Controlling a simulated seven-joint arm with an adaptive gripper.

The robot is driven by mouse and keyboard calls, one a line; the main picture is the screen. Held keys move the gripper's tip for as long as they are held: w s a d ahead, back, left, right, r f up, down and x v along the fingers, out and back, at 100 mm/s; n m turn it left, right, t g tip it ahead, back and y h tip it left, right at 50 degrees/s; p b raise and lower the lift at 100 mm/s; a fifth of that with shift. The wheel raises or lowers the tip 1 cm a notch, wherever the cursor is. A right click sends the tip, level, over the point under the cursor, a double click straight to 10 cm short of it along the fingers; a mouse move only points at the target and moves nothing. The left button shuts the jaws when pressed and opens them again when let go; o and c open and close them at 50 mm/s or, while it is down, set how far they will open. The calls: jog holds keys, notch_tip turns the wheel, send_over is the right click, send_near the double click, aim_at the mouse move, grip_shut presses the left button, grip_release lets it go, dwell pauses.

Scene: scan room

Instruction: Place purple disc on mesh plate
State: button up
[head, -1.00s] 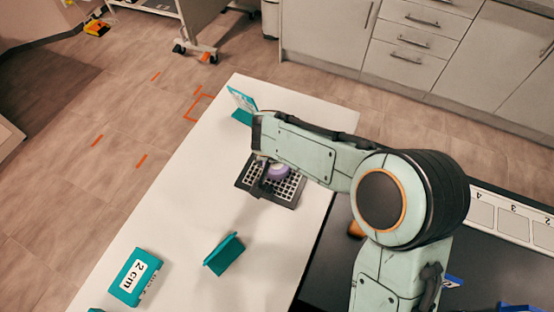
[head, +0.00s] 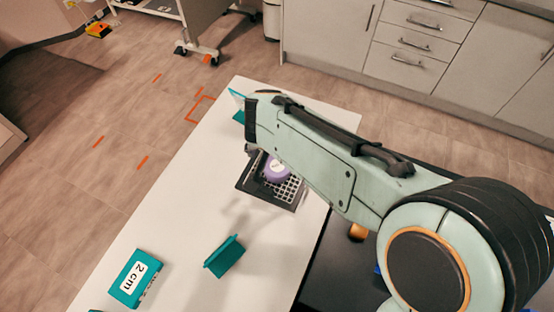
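The purple disc (head: 276,171) shows in the head view over the mesh plate.
On the white table (head: 185,225) stand a teal block marked 2 cm (head: 135,278), a teal angled holder (head: 224,256) and another teal holder (head: 238,104) near the far edge. An orange object (head: 357,231) sits on the dark surface at right. The table's left side is mostly clear.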

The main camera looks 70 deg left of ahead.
jog(key=w+d+r+m+h, duration=0.1)
jog(key=w+d+r+m, duration=0.15)
jog(key=w+d, duration=0.4)
jog(key=w+d+r+m+h, duration=0.1)
jog(key=w+d+r, duration=0.2)
jog(key=d, duration=0.7)
jog(key=w+d+r+m+h, duration=0.15)
jog(key=w+d, duration=0.25)
jog(key=d, duration=0.4)
jog(key=s+d+m, duration=0.3)
jog(key=s+d, duration=0.1)
jog(key=d, duration=0.4)
jog(key=s+d+m+g+y, duration=0.1)
jog(key=s+d+m, duration=0.2)
jog(key=d, duration=0.6)
jog(key=shift+s+g, duration=0.3)
jog(key=shift+s, duration=0.9)
jog(key=shift+r+y, duration=0.1)
jog(key=shift+y, duration=0.15)
jog(key=shift+o, duration=0.6)
